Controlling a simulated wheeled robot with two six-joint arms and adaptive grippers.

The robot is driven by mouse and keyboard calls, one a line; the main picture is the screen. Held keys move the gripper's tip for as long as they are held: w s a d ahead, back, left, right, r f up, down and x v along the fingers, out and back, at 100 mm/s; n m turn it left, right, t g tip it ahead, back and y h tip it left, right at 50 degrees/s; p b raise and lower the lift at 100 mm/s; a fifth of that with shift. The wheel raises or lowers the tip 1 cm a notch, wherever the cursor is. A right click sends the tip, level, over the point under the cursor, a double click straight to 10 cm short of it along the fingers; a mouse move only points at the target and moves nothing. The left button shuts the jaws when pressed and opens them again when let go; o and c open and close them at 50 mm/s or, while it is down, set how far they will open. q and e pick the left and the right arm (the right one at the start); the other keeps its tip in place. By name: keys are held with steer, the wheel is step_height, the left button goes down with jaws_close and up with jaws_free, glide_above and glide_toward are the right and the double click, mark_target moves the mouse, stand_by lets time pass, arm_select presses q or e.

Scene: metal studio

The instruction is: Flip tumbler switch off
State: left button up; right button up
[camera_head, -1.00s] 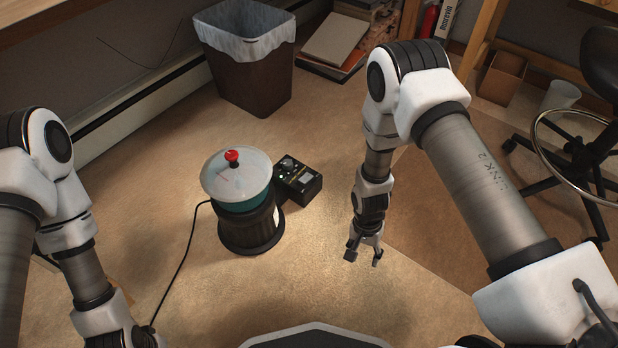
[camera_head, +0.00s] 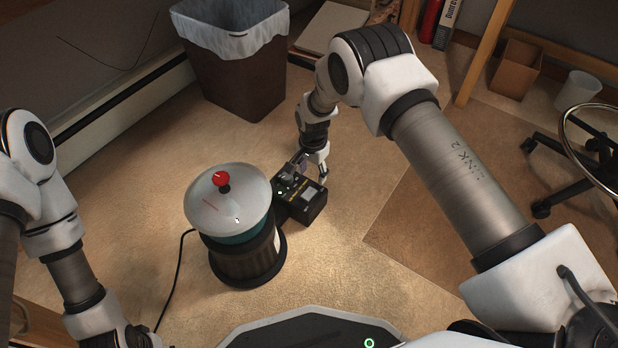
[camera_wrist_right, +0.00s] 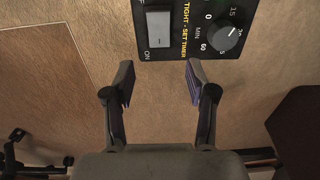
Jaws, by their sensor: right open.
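The black control box (camera_head: 300,200) stands on the floor, with a small green light on it. In the right wrist view its panel shows a light grey tumbler switch (camera_wrist_right: 160,28) with "ON" printed beside it. My right gripper (camera_head: 309,168) is at the box's far side, pointing at it. It is open and empty, its fingers apart just short of the panel edge in the right wrist view (camera_wrist_right: 158,82). The switch lies ahead, between the lines of the fingers. Contact cannot be told. My left arm runs off the bottom left, its gripper out of view.
A round timer dial (camera_wrist_right: 223,36) sits beside the switch. A machine with a pale lid (camera_head: 230,203) and red knob stands against the box's left, with a black cable (camera_head: 177,278). A lined bin (camera_head: 238,75) stands behind. Floor right of the box is clear.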

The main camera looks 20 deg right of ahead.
mark_target(313, 190)
step_height(313, 190, down, 6)
steer(key=b, duration=0.3)
steer(key=shift+f, duration=0.3)
steer(key=shift+r, duration=0.1)
jaws_close()
